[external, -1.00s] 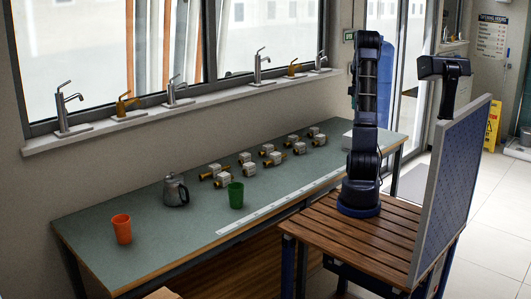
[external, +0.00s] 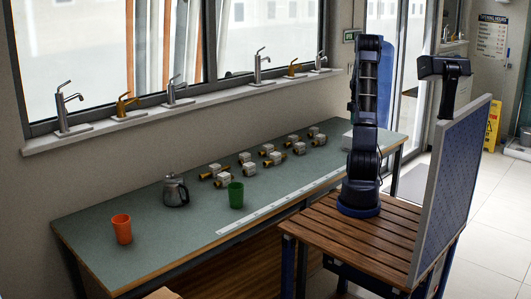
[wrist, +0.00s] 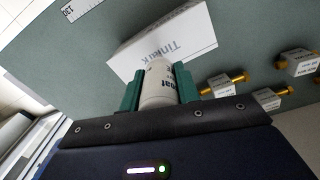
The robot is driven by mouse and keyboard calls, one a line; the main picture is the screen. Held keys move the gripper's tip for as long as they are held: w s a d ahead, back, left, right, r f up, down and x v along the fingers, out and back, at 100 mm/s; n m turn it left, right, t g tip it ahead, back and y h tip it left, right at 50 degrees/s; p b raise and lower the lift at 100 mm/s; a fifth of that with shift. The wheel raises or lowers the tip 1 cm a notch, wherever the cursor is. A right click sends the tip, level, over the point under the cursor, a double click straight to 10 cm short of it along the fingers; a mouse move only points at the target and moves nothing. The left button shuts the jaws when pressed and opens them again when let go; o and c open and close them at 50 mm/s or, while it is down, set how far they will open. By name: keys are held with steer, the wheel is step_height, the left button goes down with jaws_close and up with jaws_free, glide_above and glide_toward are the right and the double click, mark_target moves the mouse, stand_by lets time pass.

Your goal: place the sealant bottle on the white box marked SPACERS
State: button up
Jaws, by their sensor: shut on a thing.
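A white cylindrical bottle (wrist: 158,88) with dark lettering is held between the green fingers of my gripper (wrist: 157,76) in the wrist view. Only part of its label shows, so I cannot read its name. A white box (wrist: 190,30) lies just beyond the bottle on the grey-green bench. Lettering like "Tin... K" shows on its near face; I see no word SPACERS. I cannot tell whether bottle and box touch. In the external view, my arm hides the gripper and bottle; a pale box edge (external: 347,141) shows beside the arm.
Several white-and-brass valves (external: 245,168) stand on the bench (external: 110,205), some right of the gripper in the wrist view (wrist: 268,98). A green cup (external: 236,195), metal pot (external: 175,192) and orange cup (external: 121,229) are farther left. A ruler (external: 262,212) lies along the front edge.

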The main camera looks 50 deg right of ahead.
steer(key=shift+f, duration=0.15)
steer(key=o, duration=1)
step_height(320, 180, up, 12)
steer(key=shift+r, duration=0.2)
steer(key=w+a+r+t, duration=0.1)
steer(key=a+r, duration=0.3)
steer(key=a, duration=0.7)
steer(key=a+r+n+h, duration=0.1)
steer(key=a+r, duration=0.2)
steer(key=a, duration=0.9)
steer(key=w+a+r+t, duration=0.1)
steer(key=a+r, duration=0.3)
steer(key=a, duration=0.7)
steer(key=s+a+f+t, duration=0.1)
steer(key=s+a, duration=0.5)
steer(key=a, duration=0.1)
steer(key=s+a+f, duration=0.2)
steer(key=s+a, duration=0.4)
steer(key=a, duration=0.2)
steer(key=s+a+f+n+t+y, duration=0.1)
steer(key=s+a, duration=0.5)
steer(key=a, duration=0.2)
steer(key=shift+s+f+t, duration=0.1)
steer(key=shift+f+t, duration=0.1)
steer(key=shift+t, duration=0.1)
